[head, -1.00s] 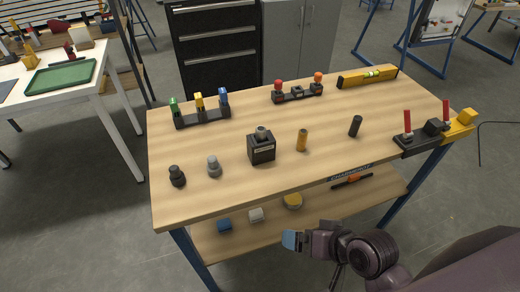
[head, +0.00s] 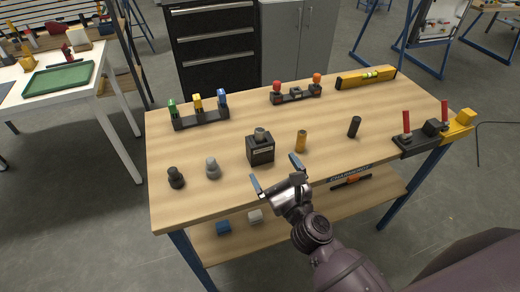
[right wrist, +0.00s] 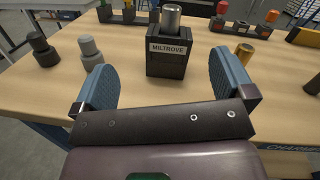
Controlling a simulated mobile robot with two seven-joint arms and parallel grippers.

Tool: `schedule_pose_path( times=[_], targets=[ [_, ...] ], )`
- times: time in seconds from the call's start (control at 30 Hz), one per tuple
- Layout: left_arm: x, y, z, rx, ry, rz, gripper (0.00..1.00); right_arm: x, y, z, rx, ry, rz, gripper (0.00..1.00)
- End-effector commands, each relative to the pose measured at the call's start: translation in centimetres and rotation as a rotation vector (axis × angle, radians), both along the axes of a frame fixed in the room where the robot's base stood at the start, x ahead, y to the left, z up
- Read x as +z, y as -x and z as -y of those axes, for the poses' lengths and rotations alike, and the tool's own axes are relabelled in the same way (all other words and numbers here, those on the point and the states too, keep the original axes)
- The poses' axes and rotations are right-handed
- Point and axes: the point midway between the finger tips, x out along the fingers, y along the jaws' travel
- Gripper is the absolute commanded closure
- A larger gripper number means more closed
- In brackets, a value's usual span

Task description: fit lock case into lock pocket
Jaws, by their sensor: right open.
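A black block (head: 260,150) with a pale label reading MILTROVE stands upright near the middle of the bench, with a metal cylinder (head: 260,133) upright in its top. Both also show in the right wrist view, the block (right wrist: 166,66) straight ahead and the cylinder (right wrist: 171,17) above it. I cannot tell which things are the lock case and the lock pocket. My right gripper (head: 276,175) is open and empty at the bench's front edge, its blue fingers spread toward the block and apart from it. My left gripper is out of view.
On the wooden bench (head: 225,195), a dark knob piece (head: 176,177), a grey one (head: 213,168), a brass cylinder (head: 301,141) and a black cylinder (head: 354,127) stand beside the block. Racks (head: 201,121) and a yellow level (head: 366,78) lie behind. Red-handled clamps (head: 420,138) sit right.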

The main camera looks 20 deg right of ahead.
Motion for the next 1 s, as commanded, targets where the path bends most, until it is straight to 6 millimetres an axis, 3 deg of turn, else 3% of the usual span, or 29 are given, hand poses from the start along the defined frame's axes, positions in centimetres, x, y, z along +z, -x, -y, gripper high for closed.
schedule_pose_path(
  times=[0.1,0.23,0.63,1.0],
  targets=[
    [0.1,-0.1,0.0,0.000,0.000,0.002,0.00,-1.4,-0.8,0.5,-0.053,-0.154,-0.075,0.00],
    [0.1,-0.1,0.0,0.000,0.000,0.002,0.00,-2.2,-1.2,0.7,-0.081,-0.232,-0.114,0.00],
    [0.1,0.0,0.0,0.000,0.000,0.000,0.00,-2.3,-5.7,0.6,-0.085,-0.242,-0.119,0.00],
    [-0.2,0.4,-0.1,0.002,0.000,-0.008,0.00,-2.3,-8.3,0.3,-0.085,-0.241,-0.118,0.00]
  ],
)
